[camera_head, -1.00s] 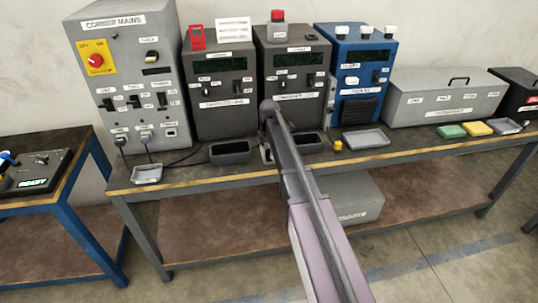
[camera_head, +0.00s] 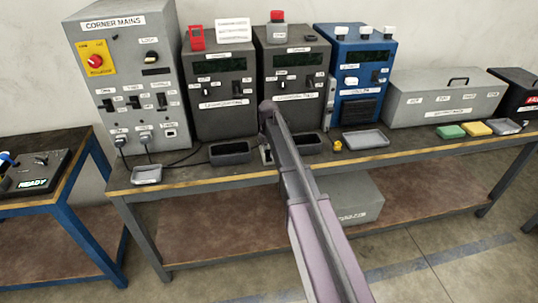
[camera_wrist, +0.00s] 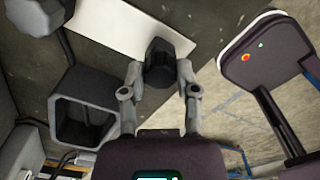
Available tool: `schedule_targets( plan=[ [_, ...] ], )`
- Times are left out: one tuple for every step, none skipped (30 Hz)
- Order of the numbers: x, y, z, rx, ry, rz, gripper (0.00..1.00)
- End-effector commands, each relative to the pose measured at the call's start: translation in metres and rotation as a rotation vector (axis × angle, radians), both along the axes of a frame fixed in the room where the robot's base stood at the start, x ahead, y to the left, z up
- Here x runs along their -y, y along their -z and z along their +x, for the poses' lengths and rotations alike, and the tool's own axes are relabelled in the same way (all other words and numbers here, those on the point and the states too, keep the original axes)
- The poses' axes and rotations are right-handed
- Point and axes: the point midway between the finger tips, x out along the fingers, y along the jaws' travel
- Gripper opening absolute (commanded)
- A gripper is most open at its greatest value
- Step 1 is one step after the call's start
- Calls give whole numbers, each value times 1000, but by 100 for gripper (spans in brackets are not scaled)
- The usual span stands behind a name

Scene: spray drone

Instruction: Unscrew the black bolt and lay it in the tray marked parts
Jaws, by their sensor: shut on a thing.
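In the wrist view, my gripper (camera_wrist: 160,75) is shut on a dark, faceted piece, which looks like the black bolt (camera_wrist: 162,58). Its black head shows between the two fingertips; I cannot tell whether its other end is still in anything. I cannot read which is marked parts.
The bench (camera_head: 190,180) carries a grey mains cabinet (camera_head: 128,75), two dark units, a blue unit (camera_head: 355,75) and a long grey box (camera_head: 443,97). A yellow piece (camera_head: 338,146) lies right of my arm. A dark open container (camera_wrist: 85,122) shows left in the wrist view.

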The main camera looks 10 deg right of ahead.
Motion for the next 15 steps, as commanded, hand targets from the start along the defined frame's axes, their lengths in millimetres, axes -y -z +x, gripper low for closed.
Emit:
schedule_targets(
  plan=[
    [0,0,-1,-1,-37,0,0],
    [0,0,-1,-1,-61,0,0],
    [0,0,-1,-1,-92,0,0],
    [0,0,-1,-1,-116,0,0],
    [0,0,-1,-1,-139,0,0],
    [0,0,-1,-1,-170,0,0],
    [0,0,-1,-1,-193,0,0],
    [0,0,-1,-1,-217,0,0],
    [0,0,-1,-1,-248,0,0],
    [0,0,-1,-1,-272,0,0],
    [-1,0,-1,-2,-295,0,0],
    [-1,0,-1,-2,-326,0,0],
    [-1,0,-1,-2,-349,0,0],
    [-1,0,-1,-2,-373,0,0],
    [-1,0,-1,-2,-404,0,0]
  ],
)
